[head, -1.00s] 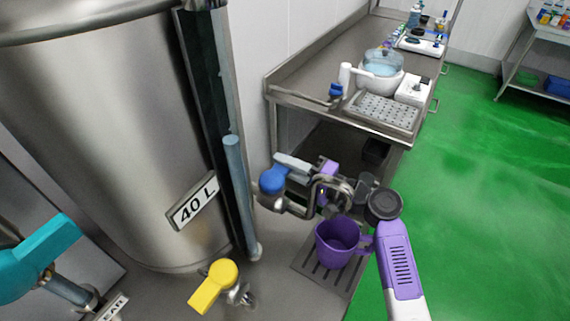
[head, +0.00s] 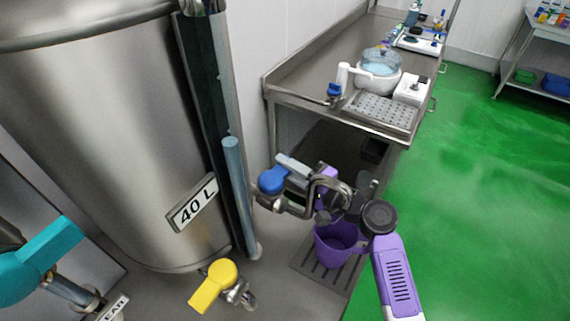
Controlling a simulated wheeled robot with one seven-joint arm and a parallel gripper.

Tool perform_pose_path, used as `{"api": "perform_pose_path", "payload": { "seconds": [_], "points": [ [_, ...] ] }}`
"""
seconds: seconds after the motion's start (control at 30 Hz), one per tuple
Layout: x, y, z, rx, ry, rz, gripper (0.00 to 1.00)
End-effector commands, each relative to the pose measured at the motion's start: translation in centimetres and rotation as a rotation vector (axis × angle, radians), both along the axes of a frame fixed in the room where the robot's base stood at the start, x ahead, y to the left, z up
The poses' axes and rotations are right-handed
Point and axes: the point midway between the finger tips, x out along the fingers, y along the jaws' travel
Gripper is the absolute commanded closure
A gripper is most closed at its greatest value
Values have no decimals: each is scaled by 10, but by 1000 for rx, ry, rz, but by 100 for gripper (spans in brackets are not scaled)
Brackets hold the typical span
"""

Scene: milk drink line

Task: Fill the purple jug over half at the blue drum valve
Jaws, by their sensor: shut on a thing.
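The purple jug (head: 334,254) stands upright on a slotted drain grate (head: 321,272), below the blue drum valve. Its mouth is partly covered by my wrist, and its handle is mostly hidden behind my arm. I cannot make out liquid in it. The blue valve lever (head: 271,181) sits at the end of metal pipework right of the steel drum (head: 120,140). My gripper (head: 291,168) reaches left above the jug, and its light grey finger lies along the blue lever. It appears shut on that lever; the contact is partly hidden.
A yellow valve lever (head: 213,286) is at the drum's foot and a teal lever (head: 42,254) at the far left. A steel counter (head: 310,80) with a white mixer (head: 378,78) stands behind. Green floor (head: 470,200) is clear on the right.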

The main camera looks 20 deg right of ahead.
Motion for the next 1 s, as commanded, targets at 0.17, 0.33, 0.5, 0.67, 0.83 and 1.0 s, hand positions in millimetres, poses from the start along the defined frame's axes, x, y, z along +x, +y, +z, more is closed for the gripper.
{"api": "perform_pose_path", "payload": {
  "seconds": [0.17, 0.33, 0.5, 0.67, 0.83, 1.0],
  "points": [
    [0, -1, -1, -1, 2, -1, 100],
    [0, -1, -1, 0, 1, 0, 60],
    [0, 0, -1, 0, 0, 0, 60],
    [0, 0, 0, 0, 0, 1, 60],
    [0, 0, 0, 0, 0, 3, 60],
    [4, 0, -1, 1, 0, 43, 60]
  ]
}}
